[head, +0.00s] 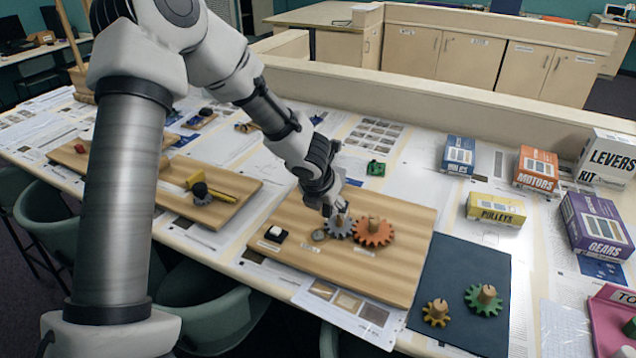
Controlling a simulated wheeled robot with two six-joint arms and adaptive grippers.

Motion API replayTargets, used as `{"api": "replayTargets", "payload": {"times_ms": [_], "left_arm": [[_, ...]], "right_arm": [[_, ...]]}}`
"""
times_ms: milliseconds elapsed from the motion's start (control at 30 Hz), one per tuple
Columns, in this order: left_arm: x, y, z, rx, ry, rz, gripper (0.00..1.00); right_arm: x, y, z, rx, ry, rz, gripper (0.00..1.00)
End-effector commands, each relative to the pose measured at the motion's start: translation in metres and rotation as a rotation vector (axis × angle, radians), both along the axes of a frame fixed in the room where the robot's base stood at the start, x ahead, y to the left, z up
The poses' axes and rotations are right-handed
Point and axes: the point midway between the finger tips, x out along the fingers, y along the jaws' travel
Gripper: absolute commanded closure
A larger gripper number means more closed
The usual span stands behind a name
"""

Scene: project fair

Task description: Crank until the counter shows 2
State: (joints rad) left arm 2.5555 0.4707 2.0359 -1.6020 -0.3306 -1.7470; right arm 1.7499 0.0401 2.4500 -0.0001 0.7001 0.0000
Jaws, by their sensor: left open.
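A wooden board (405,290) on the table bears a grey gear (337,231) meshed with or very near an orange gear (373,233) that has a wooden peg on top. A small black and white block (275,234), perhaps the counter, sits at the board's left; its reading is too small to make out. A small grey disc (318,235) lies left of the grey gear. My left gripper (335,211) is open and points down just above the grey gear. Its fingers partly hide the gear, and I cannot tell whether they touch it. No crank handle shows clearly. My right gripper is not in view.
A dark mat (463,268) at the right holds a yellow gear (436,312) and a green gear (486,299). Several kit boxes, including a purple one (596,226), stand behind it. Another board (225,207) with a yellow part lies left. A low wall (440,108) runs behind.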

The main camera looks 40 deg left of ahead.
Motion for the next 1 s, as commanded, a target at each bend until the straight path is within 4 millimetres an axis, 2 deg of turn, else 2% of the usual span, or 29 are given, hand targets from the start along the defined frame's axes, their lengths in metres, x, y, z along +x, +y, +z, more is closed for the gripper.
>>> {"api": "replayTargets", "payload": {"times_ms": [800,1000], "left_arm": [[-0.031,-0.008,0.07,-0.001,0.0,0.0,0.38],[-0.034,-0.008,0.072,0.0,0.0,0.0,0.38]], "right_arm": [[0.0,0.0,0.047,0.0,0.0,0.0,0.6],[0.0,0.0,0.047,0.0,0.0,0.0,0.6]]}}
